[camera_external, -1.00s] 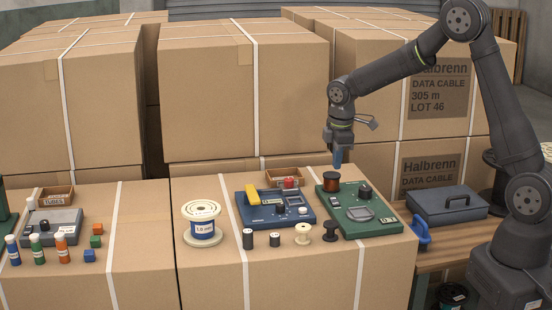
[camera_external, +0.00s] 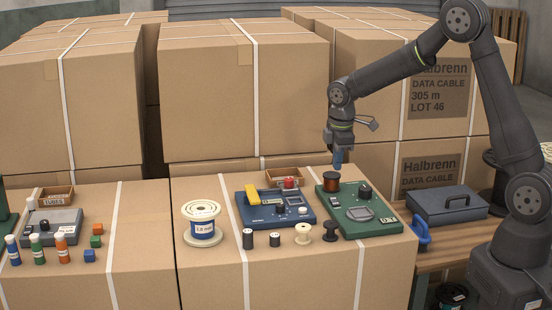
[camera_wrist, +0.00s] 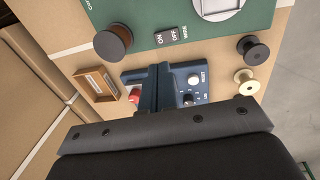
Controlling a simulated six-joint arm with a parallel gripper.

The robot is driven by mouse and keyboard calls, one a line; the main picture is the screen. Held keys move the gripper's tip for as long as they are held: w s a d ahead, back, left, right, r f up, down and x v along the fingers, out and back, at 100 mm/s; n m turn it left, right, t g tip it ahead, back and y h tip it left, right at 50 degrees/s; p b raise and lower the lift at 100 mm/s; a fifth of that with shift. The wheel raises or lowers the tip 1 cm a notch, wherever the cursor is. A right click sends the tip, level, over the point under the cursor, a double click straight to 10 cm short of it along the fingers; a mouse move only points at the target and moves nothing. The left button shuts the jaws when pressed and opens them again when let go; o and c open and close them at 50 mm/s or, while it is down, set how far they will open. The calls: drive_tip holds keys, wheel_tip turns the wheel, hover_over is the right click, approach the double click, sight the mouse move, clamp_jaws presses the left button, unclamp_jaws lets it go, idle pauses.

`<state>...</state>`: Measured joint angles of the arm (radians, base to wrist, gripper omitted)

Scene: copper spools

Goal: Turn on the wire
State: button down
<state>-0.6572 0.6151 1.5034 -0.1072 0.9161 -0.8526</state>
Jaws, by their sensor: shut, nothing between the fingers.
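A green panel (camera_external: 382,229) stands on the carton at right. It bears a copper-wound spool (camera_external: 331,181), a dark knob (camera_external: 365,193) and a light grey square part. In the wrist view, the green panel (camera_wrist: 150,12) has a small dark ON/OFF switch (camera_wrist: 172,36) with the word WIRE beside it; I cannot tell which side is pressed. The spool (camera_wrist: 113,41) is left of the switch there. My gripper (camera_external: 338,160) is shut and empty, pointing down just above and behind the spool.
A blue panel (camera_external: 262,218) with a yellow block and knobs is left of the green one. Behind is a small wooden tray (camera_external: 270,178). Small spools stand in front, with a large wire spool (camera_external: 203,222) further left. A blue-grey case (camera_external: 447,205) is at right.

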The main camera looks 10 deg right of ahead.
sight(334, 199)
drive_tip(key=f, duration=0.3)
drive_tip(key=w+f, duration=0.1)
drive_tip(key=f, duration=0.5)
drive_tip(key=shift+w+f, duration=0.2)
drive_tip(key=shift+f, duration=0.15)
